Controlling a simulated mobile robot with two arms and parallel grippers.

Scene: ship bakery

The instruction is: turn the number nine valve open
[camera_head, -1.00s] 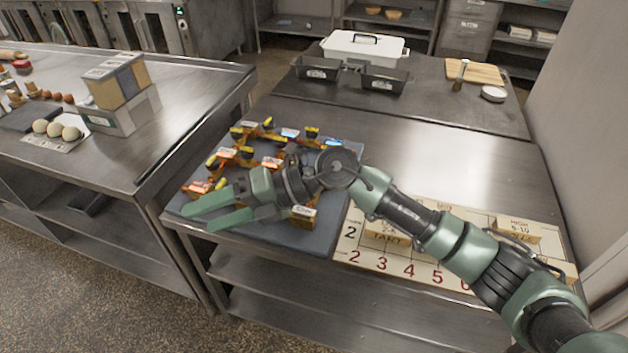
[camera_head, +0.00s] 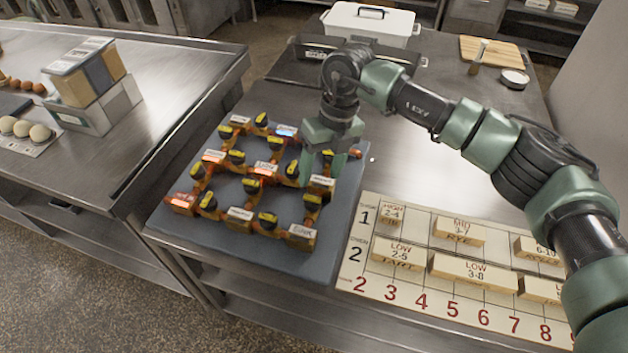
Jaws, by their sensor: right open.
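A dark grey board (camera_head: 180,215) on the steel table carries a grid of orange pipes, white-labelled blocks and several black valves with yellow handles. One such valve (camera_head: 267,220) is near the board's front and another (camera_head: 208,200) is at its left. The numbers are too small to read, so I cannot tell which valve is number nine. My right gripper (camera_head: 322,170) is open and points down over the board's right side, beside a yellow-handled valve (camera_head: 292,168). Its fingers partly hide the pipes and a valve there; I cannot tell whether they touch. My left gripper is not in view.
A numbered chart (camera_head: 405,280) with wooden label blocks lies right of the board. Behind stand a white lidded box (camera_head: 370,25), a cutting board (camera_head: 497,50) and a round white-topped tin (camera_head: 514,78). A counter with eggs (camera_head: 22,128) and boxes is at left.

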